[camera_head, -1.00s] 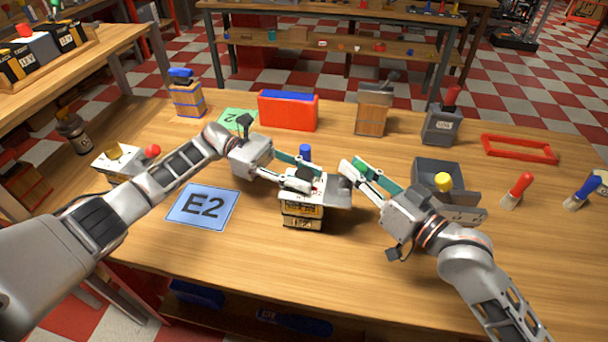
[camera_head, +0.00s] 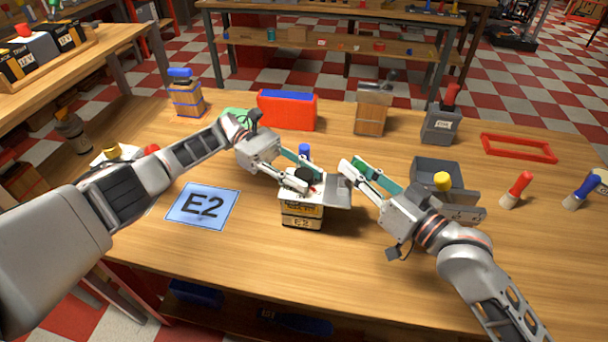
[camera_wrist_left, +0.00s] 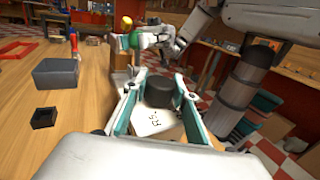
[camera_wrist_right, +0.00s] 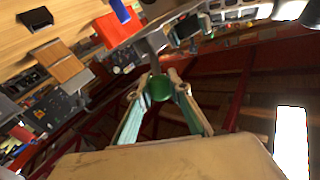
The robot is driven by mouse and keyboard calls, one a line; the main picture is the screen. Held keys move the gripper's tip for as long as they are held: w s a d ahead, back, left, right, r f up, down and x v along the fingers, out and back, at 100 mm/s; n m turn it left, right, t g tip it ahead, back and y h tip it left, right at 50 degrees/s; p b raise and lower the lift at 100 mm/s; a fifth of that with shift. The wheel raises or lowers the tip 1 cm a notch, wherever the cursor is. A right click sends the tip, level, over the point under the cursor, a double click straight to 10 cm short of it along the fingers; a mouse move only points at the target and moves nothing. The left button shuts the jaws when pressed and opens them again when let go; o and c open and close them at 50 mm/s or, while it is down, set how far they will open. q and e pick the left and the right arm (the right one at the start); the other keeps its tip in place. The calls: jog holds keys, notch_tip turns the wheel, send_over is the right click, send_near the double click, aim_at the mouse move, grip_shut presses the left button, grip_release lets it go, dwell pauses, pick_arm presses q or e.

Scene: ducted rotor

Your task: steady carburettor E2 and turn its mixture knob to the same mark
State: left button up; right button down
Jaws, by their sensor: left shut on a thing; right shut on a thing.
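Carburettor E2 (camera_head: 302,210) stands upright on the wooden table, a white and black body with an "E2" label on its front. Its black knob (camera_wrist_left: 158,92) sits on the white top between my left fingers in the left wrist view. My left gripper (camera_head: 309,176) is shut on this knob from the left. The knob's mark is too small to read.
The table front is clear.

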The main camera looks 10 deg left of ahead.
aim_at(304, 173)
pick_arm(q)
jog(key=o, duration=1.1)
jog(key=shift+f, duration=0.1)
jog(key=shift+a+r, duration=0.1)
jog(key=shift+r, duration=0.1)
notch_tip(304, 173, up, 10)
jog(key=shift+f, duration=0.1)
